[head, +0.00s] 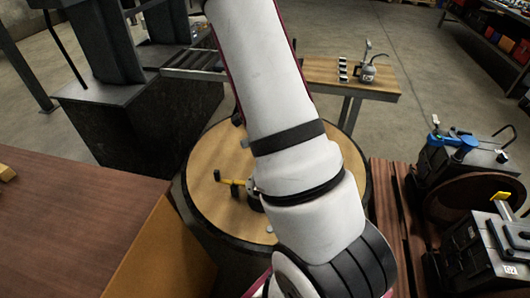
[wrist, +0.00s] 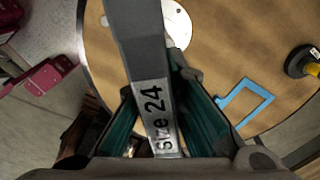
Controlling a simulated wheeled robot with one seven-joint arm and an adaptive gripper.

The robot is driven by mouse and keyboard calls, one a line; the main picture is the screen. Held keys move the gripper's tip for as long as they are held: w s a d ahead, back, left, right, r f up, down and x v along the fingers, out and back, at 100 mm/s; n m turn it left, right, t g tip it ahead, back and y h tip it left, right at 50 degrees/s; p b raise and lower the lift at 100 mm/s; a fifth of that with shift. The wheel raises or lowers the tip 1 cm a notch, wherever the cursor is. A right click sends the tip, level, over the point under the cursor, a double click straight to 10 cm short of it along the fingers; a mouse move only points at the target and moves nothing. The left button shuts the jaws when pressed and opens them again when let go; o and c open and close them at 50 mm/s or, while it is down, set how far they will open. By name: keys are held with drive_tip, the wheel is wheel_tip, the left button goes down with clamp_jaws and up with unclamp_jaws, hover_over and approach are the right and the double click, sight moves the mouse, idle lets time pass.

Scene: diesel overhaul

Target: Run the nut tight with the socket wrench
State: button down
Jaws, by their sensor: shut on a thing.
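In the wrist view my gripper (wrist: 154,88) is shut on the socket wrench (wrist: 140,45), a dark grey bar with a pale label reading "Size 24". The bar runs away from the gripper toward the top edge, where its far end is cut off. Below it is a round wooden table (wrist: 225,60) with a white disc (wrist: 178,25) partly behind the bar. The nut cannot be made out in either view. In the head view my arm hides the gripper and wrench over the round table (head: 212,210).
A blue square outline (wrist: 236,114) lies on the round table. A black and yellow object (wrist: 303,62) stands at its right; a yellow-handled item (head: 234,182) shows in the head view. A brown table (head: 70,220) is left, and machine parts (head: 480,240) are right.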

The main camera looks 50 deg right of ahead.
drive_tip(key=shift+r+p, duration=0.35)
drive_tip(key=shift+r, duration=0.9)
drive_tip(key=s+a+p, duration=0.3)
drive_tip(key=s, duration=0.3)
drive_tip(key=shift+s, duration=0.15)
drive_tip(key=shift+f, duration=0.1)
